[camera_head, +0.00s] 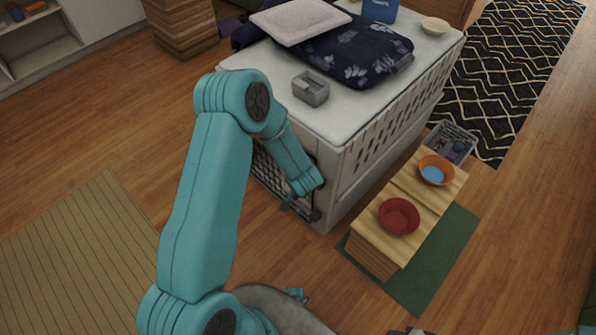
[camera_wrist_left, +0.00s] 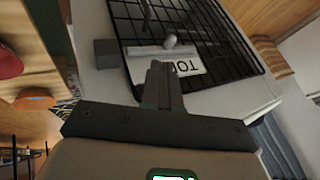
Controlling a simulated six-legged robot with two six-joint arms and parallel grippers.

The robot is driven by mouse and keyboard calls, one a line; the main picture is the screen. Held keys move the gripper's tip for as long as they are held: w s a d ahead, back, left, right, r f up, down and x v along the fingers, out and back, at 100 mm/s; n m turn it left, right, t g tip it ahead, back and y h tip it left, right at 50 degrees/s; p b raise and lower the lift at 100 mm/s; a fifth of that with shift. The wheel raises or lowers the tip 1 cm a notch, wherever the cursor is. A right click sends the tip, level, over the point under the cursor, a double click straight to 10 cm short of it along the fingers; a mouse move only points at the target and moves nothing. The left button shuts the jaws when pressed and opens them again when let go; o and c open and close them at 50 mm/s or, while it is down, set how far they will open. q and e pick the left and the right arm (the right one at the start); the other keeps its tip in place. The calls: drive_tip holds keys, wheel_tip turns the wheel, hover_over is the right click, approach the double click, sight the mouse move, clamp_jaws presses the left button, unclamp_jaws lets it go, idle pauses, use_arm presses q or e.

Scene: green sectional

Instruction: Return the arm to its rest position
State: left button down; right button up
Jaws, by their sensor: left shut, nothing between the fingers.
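My left arm is teal and comes up from the lower left in the head view, bent at the elbow, with its forearm pointing down in front of a white pet crate (camera_head: 335,160). My left gripper (camera_head: 287,207) is beside the crate's dark wire door and is partly hidden by the forearm. In the left wrist view the gripper (camera_wrist_left: 162,72) is shut, its fingers together with nothing between them. I cannot tell whether the fingers touch the door.
A grey box (camera_head: 311,91), dark floral cushion (camera_head: 362,55) and pale cushion (camera_head: 298,20) lie on the crate. A wooden stand (camera_head: 375,247) right of it holds a red bowl (camera_head: 399,215) and an orange bowl (camera_head: 437,168). Wood floor is open to the left.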

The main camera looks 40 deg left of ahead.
use_arm(q)
drive_tip(key=shift+s+r, duration=0.1)
drive_tip(key=shift+r, duration=0.1)
use_arm(e)
drive_tip(key=shift+s+d+r, duration=0.2)
drive_tip(key=shift+d, duration=0.1)
use_arm(q)
drive_tip(key=shift+d, duration=0.1)
